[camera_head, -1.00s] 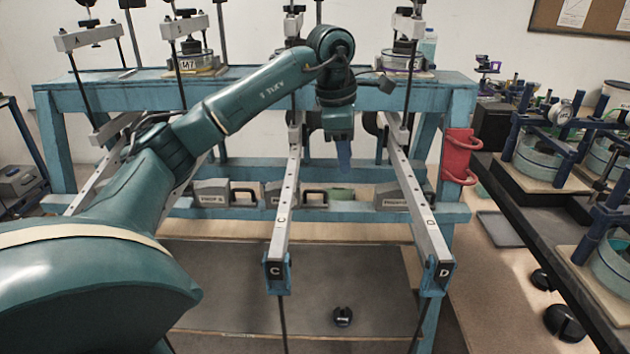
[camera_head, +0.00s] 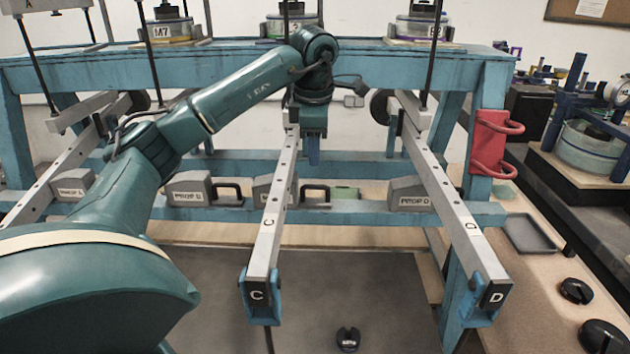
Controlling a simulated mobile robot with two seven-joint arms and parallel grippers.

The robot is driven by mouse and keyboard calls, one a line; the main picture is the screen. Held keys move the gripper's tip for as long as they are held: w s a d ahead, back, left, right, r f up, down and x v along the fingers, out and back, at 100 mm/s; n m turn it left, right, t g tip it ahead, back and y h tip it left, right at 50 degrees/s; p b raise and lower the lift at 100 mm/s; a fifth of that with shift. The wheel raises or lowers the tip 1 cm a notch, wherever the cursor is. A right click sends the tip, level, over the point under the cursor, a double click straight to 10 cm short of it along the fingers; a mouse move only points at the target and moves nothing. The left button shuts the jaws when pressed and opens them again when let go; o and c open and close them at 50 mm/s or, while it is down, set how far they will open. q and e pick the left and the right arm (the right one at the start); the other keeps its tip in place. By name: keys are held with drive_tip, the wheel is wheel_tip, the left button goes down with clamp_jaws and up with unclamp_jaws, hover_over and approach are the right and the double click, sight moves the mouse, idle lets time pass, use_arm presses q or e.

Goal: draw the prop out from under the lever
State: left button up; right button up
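Lever C (camera_head: 272,220) is a long pale bar with holes, sloping toward me, with its labelled end in a blue bracket (camera_head: 262,308). A grey prop (camera_head: 263,188) sits on the blue cross beam by lever C, partly hidden by the bar; a black handle (camera_head: 316,186) shows to its right. Lever D (camera_head: 445,205) has a grey block marked PROP D (camera_head: 408,196) at its left. My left gripper (camera_head: 313,152) points down just right of lever C, above the handle and apart from it. Its fingers overlap in this view, so their opening is unclear. My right gripper is out of view.
The blue frame (camera_head: 200,73) spans the view, with PROP B (camera_head: 187,190) and PROP A (camera_head: 72,183) farther left. A red holder (camera_head: 492,143) hangs on the right post. A black weight (camera_head: 348,338) lies on the floor mat.

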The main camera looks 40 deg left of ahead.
sight(315, 188)
use_arm(q)
drive_tip(key=f, duration=0.2)
drive_tip(key=w+f, duration=0.1)
drive_tip(key=f, duration=0.2)
drive_tip(key=a+f, duration=0.1)
drive_tip(key=f, duration=0.2)
drive_tip(key=shift+w+f+b, duration=0.15)
drive_tip(key=shift+f+b, duration=0.1)
drive_tip(key=shift+b, duration=0.15)
clamp_jaws()
